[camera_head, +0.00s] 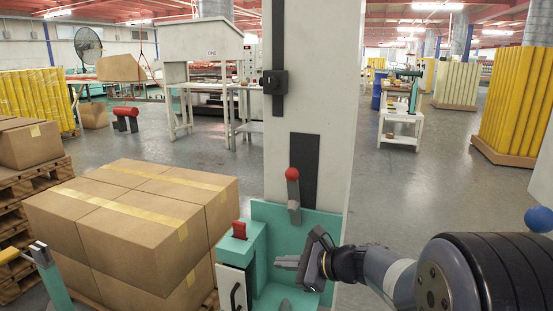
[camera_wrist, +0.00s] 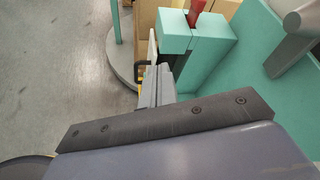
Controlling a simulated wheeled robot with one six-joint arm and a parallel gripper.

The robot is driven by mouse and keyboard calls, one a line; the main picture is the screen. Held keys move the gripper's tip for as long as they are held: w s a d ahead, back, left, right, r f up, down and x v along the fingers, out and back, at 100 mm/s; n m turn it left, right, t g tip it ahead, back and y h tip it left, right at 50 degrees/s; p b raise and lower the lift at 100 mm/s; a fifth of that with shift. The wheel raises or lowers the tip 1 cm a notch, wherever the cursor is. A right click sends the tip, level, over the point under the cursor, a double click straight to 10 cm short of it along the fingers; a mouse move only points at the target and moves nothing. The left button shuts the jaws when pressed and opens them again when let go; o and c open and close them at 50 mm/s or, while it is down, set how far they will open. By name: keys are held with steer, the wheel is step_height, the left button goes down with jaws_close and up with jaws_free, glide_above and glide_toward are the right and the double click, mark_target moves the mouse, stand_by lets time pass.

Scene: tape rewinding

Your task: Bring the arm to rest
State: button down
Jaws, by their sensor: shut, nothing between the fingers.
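My gripper (camera_head: 288,262) is at the lower middle of the head view, at the end of my arm reaching in from the right. Its fingers are shut and empty, pointing left toward the teal machine (camera_head: 258,250). In the wrist view the shut fingers (camera_wrist: 157,85) point up the picture, just below the teal block with a red switch (camera_wrist: 195,12). That red switch (camera_head: 239,230) also shows in the head view, left of my gripper. A grey lever with a red ball knob (camera_head: 292,175) stands upright above and behind the gripper. I cannot tell whether the fingers touch the machine.
A large pale pillar (camera_head: 310,120) stands behind the machine. Stacked cardboard boxes (camera_head: 130,215) on a pallet fill the left. A white side table (camera_head: 400,130) and wrapped yellow rolls (camera_head: 520,100) stand farther back right. Grey floor is open behind the pillar and at right.

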steer(key=shift+f+n+t+b, duration=0.5)
steer(key=shift+f+b, duration=0.95)
steer(key=shift+b, duration=1.15)
